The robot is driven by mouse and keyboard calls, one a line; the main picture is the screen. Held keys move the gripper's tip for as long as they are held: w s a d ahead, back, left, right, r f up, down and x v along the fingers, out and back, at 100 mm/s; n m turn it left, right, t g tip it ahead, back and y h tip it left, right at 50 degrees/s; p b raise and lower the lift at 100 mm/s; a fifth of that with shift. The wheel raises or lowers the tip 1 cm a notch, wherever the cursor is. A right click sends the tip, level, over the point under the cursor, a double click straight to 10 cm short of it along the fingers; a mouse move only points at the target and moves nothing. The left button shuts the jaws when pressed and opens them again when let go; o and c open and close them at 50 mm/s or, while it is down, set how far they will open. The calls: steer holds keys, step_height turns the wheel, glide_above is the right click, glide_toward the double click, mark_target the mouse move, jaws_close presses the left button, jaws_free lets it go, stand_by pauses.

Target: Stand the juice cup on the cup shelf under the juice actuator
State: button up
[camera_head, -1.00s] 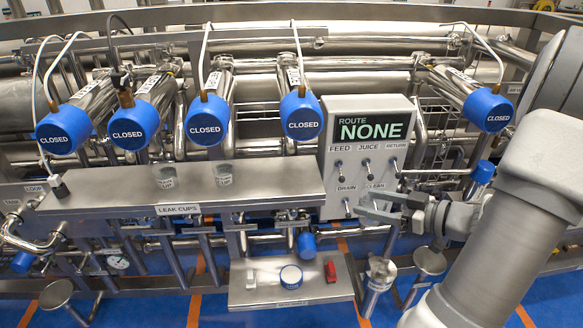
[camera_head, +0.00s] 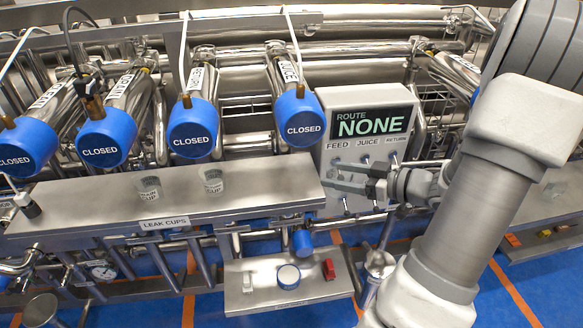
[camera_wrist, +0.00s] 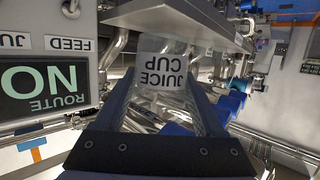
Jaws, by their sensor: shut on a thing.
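My gripper (camera_head: 347,184) is in front of the lower part of the route panel, right of the cup shelf's end. In the wrist view my gripper (camera_wrist: 163,85) is shut on the clear juice cup (camera_wrist: 161,68), whose label reads upside down there. In the head view the cup is too faint to make out. The juice actuator (camera_head: 300,118), a blue cap marked CLOSED, hangs above the right end of the steel cup shelf (camera_head: 262,192). The shelf below it is bare.
The drain cup (camera_head: 149,188) and another clear cup (camera_head: 213,181) stand further left on the shelf. More blue CLOSED actuators (camera_head: 191,127) hang to the left. The route panel (camera_head: 366,120) reads NONE. A lower steel ledge (camera_head: 250,296) carries a red switch (camera_head: 329,269).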

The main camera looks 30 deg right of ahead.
steer(key=w+a, duration=0.2)
steer(key=w, duration=0.1)
steer(key=w+a, duration=0.2)
steer(key=w, duration=0.2)
steer(key=w+a+p, duration=0.1)
steer(key=w+a, duration=0.1)
steer(key=w, duration=0.1)
steer(key=shift+w, duration=0.25)
steer(key=shift+w+a+f, duration=0.15)
steer(key=shift+w+f, duration=0.1)
steer(key=shift+f, duration=0.3)
steer(key=shift+w+a+f, duration=0.1)
steer(key=shift+w+f, duration=0.15)
steer(key=shift+f, duration=0.95)
steer(key=shift+f, duration=0.1)
steer(key=shift+f, duration=0.15)
steer(key=o, duration=1.3)
steer(key=shift+r, duration=0.2)
steer(key=shift+s+d+r, duration=0.1)
steer(key=shift+s+d, duration=0.1)
steer(key=shift+s, duration=0.05)
steer(key=v, duration=1.1)
steer(key=shift+s, duration=0.25)
